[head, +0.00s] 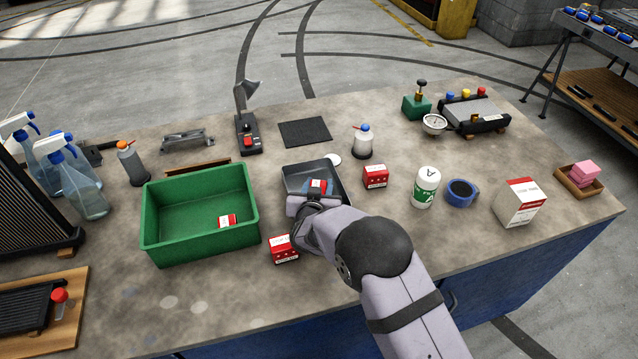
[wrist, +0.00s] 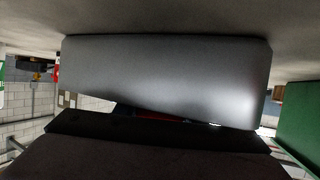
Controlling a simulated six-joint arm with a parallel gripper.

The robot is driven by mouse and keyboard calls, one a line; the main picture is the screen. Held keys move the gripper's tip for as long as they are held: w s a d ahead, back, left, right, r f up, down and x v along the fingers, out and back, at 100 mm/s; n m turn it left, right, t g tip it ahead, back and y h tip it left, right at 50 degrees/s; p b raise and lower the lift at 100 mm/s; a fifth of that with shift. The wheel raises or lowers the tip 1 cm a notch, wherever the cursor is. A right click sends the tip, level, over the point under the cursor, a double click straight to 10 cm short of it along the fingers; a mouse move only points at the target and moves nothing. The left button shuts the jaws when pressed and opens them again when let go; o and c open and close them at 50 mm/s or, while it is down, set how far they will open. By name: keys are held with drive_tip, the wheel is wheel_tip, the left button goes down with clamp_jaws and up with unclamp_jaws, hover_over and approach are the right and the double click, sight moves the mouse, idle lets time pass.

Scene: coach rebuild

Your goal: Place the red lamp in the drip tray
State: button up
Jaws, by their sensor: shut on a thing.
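My gripper (head: 314,204) is over the near part of the dark grey drip tray (head: 290,171) in the head view. It is shut on a small red-and-white, box-like thing (head: 317,185), which I take for the red lamp. That thing shows inside the tray's outline; whether it touches the floor is hidden. In the wrist view only a red sliver (wrist: 155,115) shows between dark gripper parts and a large grey surface. Similar red-and-white boxes stand right of the tray (head: 375,176) and in front of it (head: 283,249).
A green crate (head: 165,235) with one red-and-white box stands left of the tray. A black mat (head: 305,132) lies behind.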

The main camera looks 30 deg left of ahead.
drive_tip(key=shift+f+b, duration=0.3)
drive_tip(key=shift+b, duration=0.15)
drive_tip(key=o, duration=1.1)
drive_tip(key=shift+r+p, duration=0.2)
drive_tip(key=shift+p, duration=0.1)
drive_tip(key=shift+r+p, duration=0.15)
drive_tip(key=shift+p, duration=0.15)
drive_tip(key=shift+s+d+b, duration=0.1)
drive_tip(key=shift+s+b, duration=0.2)
drive_tip(key=shift+b, duration=0.1)
drive_tip(key=b+v, duration=0.4)
drive_tip(key=v, duration=0.7)
drive_tip(key=shift+s+d, duration=0.15)
